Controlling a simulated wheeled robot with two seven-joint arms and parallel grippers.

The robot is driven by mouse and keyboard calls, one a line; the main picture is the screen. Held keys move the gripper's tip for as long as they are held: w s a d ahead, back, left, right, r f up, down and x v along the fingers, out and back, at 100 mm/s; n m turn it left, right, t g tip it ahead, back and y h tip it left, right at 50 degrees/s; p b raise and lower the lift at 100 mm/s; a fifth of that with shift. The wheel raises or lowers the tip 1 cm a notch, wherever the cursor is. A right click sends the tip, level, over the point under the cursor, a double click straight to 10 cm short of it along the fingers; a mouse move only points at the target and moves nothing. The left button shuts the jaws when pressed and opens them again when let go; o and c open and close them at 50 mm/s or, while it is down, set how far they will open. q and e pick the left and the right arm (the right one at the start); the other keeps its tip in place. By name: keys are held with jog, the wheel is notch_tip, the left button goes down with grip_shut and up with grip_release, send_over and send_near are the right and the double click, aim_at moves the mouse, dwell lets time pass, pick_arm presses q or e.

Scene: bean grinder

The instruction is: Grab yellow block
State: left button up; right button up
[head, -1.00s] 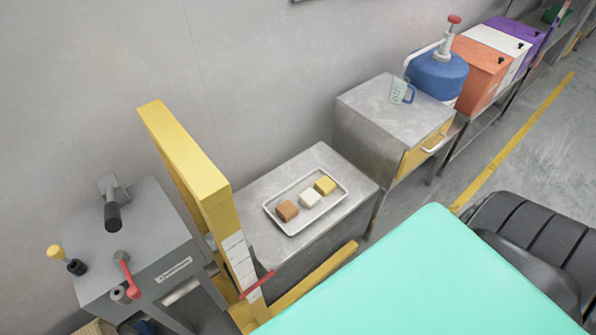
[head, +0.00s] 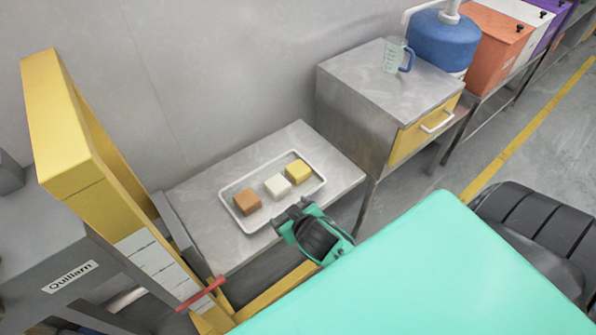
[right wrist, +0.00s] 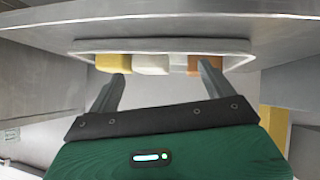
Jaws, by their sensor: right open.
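The yellow block (head: 297,172) sits at the right end of a white-rimmed tray (head: 233,211) on a low metal table, beside a white block (head: 277,186) and a brown block (head: 247,202). My right gripper (head: 294,212) is at the tray's near side in the head view, apart from the yellow block. In the right wrist view, my right gripper (right wrist: 162,75) is open and empty, its fingers spread towards the tray. There the yellow block (right wrist: 113,63) is at the left, near the left fingertip. My left gripper is not in view.
A yellow upright frame (head: 75,150) stands left of the low table (head: 335,170). A metal cabinet (head: 345,115) with a yellow drawer rises on the right, with a measuring cup (head: 393,55) on top. The table's front left is bare.

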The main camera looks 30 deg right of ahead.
jog(key=w+a+r+n+t+y, duration=0.2)
jog(key=w+a+r+t+y, duration=0.15)
jog(key=w+r, duration=0.3)
jog(key=w+a+r+n+t+y, duration=0.25)
jog(key=w+r+t, duration=0.25)
jog(key=r, duration=0.3)
jog(key=w+a+r+n+g+y+b, duration=0.1)
jog(key=w+a+r+n+g+y, duration=0.1)
jog(key=a+r+n+y, duration=0.35)
jog(key=n+g+h+b, duration=0.2)
jog(key=n+g+h, duration=0.65)
jog(key=g, duration=0.85)
send_over(296, 169)
notch_tip(296, 169, down, 10)
jog(key=m+h, duration=0.1)
jog(key=h, duration=0.1)
jog(key=f, duration=0.8)
jog(key=shift+a+f, duration=0.2)
jog(key=shift+f, duration=0.05)
jog(key=f, duration=0.4)
jog(key=shift+s+d, duration=0.1)
jog(key=shift+d, duration=0.1)
jog(key=shift+f, duration=0.55)
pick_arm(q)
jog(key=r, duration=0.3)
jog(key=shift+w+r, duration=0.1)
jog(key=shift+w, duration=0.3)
pick_arm(e)
jog(key=c, duration=1.2)
